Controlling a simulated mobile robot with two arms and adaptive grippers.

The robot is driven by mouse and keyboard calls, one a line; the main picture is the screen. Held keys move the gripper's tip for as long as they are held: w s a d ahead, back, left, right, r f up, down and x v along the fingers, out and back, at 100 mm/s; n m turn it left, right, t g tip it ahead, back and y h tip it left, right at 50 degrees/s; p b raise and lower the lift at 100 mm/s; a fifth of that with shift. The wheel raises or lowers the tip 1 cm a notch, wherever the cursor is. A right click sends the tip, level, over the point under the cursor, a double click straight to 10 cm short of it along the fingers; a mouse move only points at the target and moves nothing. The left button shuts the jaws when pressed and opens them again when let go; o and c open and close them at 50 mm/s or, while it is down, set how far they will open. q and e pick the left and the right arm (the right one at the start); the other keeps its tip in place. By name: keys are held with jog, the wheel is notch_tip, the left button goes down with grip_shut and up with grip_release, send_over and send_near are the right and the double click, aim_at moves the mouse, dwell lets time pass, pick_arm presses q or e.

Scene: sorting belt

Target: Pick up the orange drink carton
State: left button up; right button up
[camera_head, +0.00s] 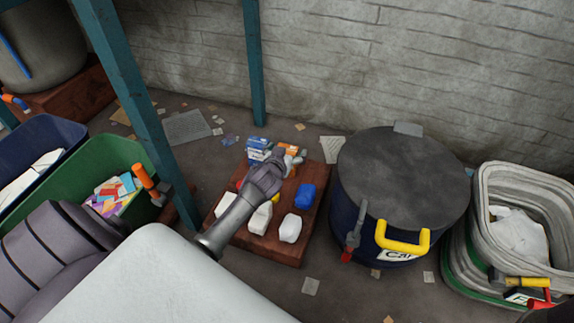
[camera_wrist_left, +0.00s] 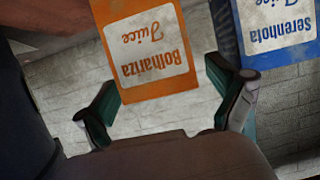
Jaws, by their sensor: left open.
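The orange drink carton (camera_head: 291,146), with a white "Bolhariza Juice" label, stands at the back of the brown wooden pallet in the head view. In the left wrist view the orange carton (camera_wrist_left: 148,75) reaches in from the top, between the lines of the two fingers. My left gripper (camera_head: 287,160) is open, in front of the carton, and partly covers it in the head view. In the wrist view the fingers (camera_wrist_left: 168,90) stand apart on either side of the carton. I cannot tell whether they touch it. My right gripper is not in view.
A blue carton (camera_wrist_left: 275,25) labelled "Serenhota Juice" stands close beside the orange one, near the right finger. White bottles (camera_head: 290,228) and a blue item (camera_head: 305,196) sit on the pallet (camera_head: 272,250). A dark lidded bin (camera_head: 400,180) stands right; a teal post (camera_head: 253,65) rises behind.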

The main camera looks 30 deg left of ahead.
pick_arm(q)
jog(key=c, duration=0.8)
jog(key=shift+c, duration=0.2)
